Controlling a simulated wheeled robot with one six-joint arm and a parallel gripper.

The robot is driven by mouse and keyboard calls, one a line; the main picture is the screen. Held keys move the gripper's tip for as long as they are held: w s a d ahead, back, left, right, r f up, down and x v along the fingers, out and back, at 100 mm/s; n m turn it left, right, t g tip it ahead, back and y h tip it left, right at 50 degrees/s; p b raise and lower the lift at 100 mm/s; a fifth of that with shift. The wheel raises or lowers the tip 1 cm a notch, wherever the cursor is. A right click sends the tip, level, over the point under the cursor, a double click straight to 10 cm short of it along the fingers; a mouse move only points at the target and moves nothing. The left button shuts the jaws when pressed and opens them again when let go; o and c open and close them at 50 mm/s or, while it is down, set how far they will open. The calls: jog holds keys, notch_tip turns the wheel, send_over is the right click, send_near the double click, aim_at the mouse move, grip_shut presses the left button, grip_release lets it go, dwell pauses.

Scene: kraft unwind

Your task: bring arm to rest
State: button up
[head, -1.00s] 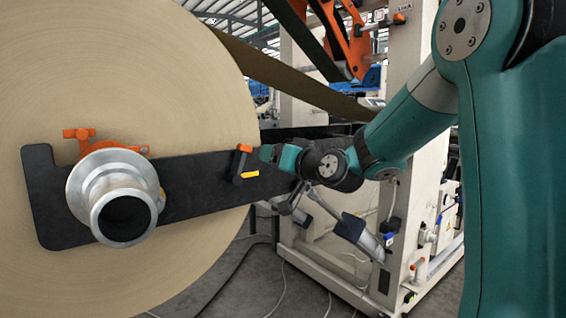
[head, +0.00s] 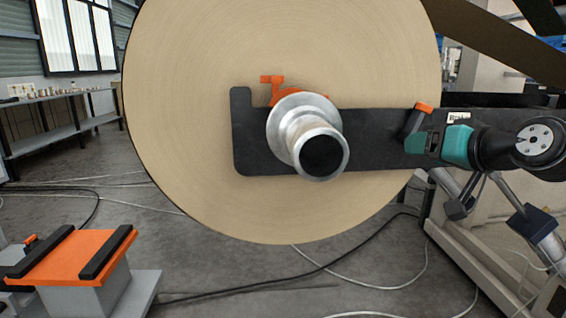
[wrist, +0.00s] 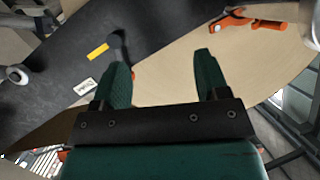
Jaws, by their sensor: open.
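My gripper (head: 416,142) is at the right of the head view, in front of the black roll arm (head: 370,138) and just below an orange-tipped lever (head: 424,107). In the wrist view my gripper (wrist: 164,66) shows two green fingers spread apart with nothing between them. Beyond them are the black arm (wrist: 170,25) and the tan face of the paper roll (wrist: 170,75). The dark lever (wrist: 117,45) is beyond the left finger, apart from it as far as I can tell.
The large kraft roll (head: 200,110) fills the middle, with a metal chuck (head: 305,135) and an orange latch (head: 290,95) on it. An orange-topped stand (head: 70,258) is at lower left, a workbench (head: 50,130) behind. Cables cross the open floor.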

jog(key=s+a+f+n+g+y, duration=0.2)
jog(key=s+a+f+n+g, duration=0.45)
jog(key=s+a, duration=0.65)
jog(key=s+a+f+g+h, duration=0.15)
jog(key=s+f+g, duration=0.25)
jog(key=s+g, duration=0.55)
jog(key=s+r+t+p, duration=0.1)
jog(key=s+r+p, duration=0.1)
jog(key=r+p, duration=0.8)
jog(key=s+r+n+p, duration=0.1)
jog(key=s+r+p, duration=0.1)
jog(key=r+p, duration=0.9)
jog(key=shift+d+r+t+h+p, duration=0.3)
jog(key=shift+d+t+h+p, duration=0.1)
jog(key=shift+p, duration=0.25)
